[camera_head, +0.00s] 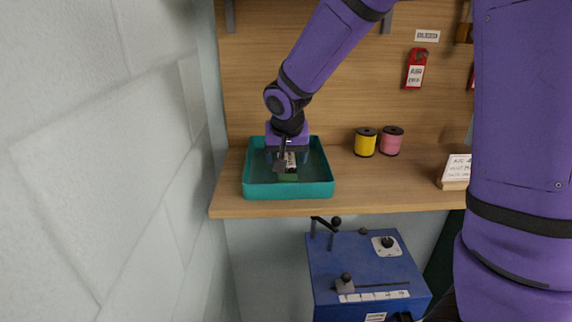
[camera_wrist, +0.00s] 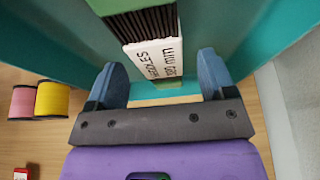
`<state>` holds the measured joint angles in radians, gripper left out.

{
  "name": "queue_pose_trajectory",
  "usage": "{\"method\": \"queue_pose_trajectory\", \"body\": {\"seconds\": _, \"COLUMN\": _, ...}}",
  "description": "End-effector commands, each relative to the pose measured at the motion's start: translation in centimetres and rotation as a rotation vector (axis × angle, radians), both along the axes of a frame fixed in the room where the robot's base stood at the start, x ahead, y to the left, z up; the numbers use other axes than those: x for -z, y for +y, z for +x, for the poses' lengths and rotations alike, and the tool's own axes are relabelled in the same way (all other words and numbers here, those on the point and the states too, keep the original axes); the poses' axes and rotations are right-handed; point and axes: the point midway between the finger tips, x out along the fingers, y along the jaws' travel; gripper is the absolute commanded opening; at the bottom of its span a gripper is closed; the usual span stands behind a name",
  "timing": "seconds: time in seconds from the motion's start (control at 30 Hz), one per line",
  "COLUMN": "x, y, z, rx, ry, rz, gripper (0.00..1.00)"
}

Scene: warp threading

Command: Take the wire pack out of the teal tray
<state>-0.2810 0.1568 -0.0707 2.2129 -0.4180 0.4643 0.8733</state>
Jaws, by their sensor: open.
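The teal tray (camera_head: 289,191) stands on the wooden shelf at the left, near the wall. The wire pack (camera_head: 289,174) is inside it; green and white parts show in the head view, partly hidden by my gripper (camera_head: 284,158). In the wrist view the pack (camera_wrist: 153,57) has a green part, dark ridges and a white label with black print. My gripper (camera_wrist: 161,75) reaches down into the tray with its two blue-grey fingers open. The label end lies between the fingers, with gaps at both sides. The tray's teal wall (camera_wrist: 235,25) shows behind.
A yellow spool (camera_head: 365,142) and a pink spool (camera_head: 391,141) stand right of the tray. A white card (camera_head: 456,170) stands farther right. A red tag (camera_head: 415,70) hangs on the back panel. A blue box with levers (camera_head: 365,267) is below the shelf.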

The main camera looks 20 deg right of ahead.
Motion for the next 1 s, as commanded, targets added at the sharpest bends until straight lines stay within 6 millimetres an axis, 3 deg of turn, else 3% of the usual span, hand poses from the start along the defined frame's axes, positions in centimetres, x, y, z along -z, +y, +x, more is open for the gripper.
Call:
{"method": "queue_pose_trajectory", "body": {"seconds": 0.13, "x": 1.13, "y": -0.16, "z": 0.43, "rx": 0.001, "ry": 0.001, "rz": 0.001, "gripper": 0.77}}
{"method": "queue_pose_trajectory", "body": {"seconds": 0.37, "x": 1.24, "y": -0.16, "z": 0.49, "rx": 0.001, "ry": 0.0, "rz": 0.0, "gripper": 0.77}}
{"method": "queue_pose_trajectory", "body": {"seconds": 0.47, "x": 1.23, "y": -0.16, "z": 0.48, "rx": 0.001, "ry": 0.0, "rz": 0.0, "gripper": 0.58}}
{"method": "queue_pose_trajectory", "body": {"seconds": 0.67, "x": 1.21, "y": -0.15, "z": 0.49, "rx": 0.0, "ry": 0.0, "rz": 0.0, "gripper": 0.12}}
{"method": "queue_pose_trajectory", "body": {"seconds": 0.7, "x": 1.16, "y": -0.15, "z": 0.52, "rx": 0.001, "ry": -0.001, "rz": 0.001, "gripper": 0.09}}
{"method": "queue_pose_trajectory", "body": {"seconds": 1.0, "x": 0.47, "y": -0.15, "z": 0.55, "rx": 0.001, "ry": -0.004, "rz": 0.002, "gripper": 0.09}}
